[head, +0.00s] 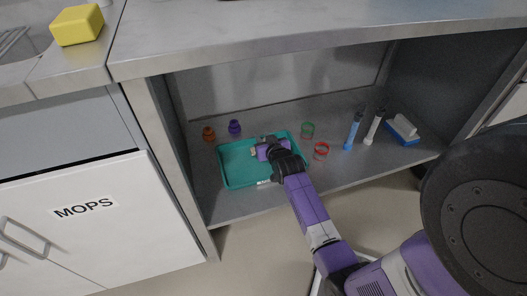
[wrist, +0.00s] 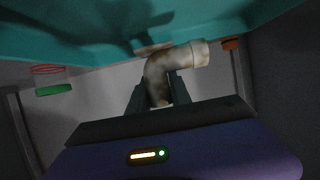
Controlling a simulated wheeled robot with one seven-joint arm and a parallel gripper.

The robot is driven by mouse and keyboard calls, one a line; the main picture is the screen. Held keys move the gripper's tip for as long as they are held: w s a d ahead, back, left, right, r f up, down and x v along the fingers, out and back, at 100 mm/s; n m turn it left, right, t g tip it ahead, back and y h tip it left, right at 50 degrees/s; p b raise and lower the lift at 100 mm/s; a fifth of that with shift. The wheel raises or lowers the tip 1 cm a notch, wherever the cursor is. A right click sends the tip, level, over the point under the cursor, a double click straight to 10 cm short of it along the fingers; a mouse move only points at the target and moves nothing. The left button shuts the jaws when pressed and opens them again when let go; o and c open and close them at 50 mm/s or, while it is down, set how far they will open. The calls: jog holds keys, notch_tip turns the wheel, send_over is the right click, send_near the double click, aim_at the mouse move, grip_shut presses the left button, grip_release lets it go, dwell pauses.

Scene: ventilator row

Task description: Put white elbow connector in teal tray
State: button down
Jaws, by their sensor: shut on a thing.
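The white elbow connector (wrist: 160,72) is between the two dark fingers of my gripper (wrist: 156,90) in the wrist view. It looks off-white and mottled, with its bend and one open arm pointing right. In the head view my gripper (head: 263,149) is over the teal tray (head: 236,178), near its back middle, and the connector is mostly hidden by it. The tray lies on the lower shelf and also fills the top of the wrist view (wrist: 60,40). I cannot tell whether the connector touches the tray.
An orange part (head: 209,134) and a purple part (head: 235,127) stand behind the tray. A green ring (head: 307,130) and a red ring (head: 321,150) are at its right. Blue (head: 352,132) and white (head: 373,128) tubes and a blue-white block (head: 403,130) stand farther right. The counter overhangs the shelf.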

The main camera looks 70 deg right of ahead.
jog(key=shift+f+b, duration=1.05)
jog(key=shift+f, duration=1.2)
jog(key=shift+f, duration=0.1)
jog(key=c, duration=1.2)
grip_release()
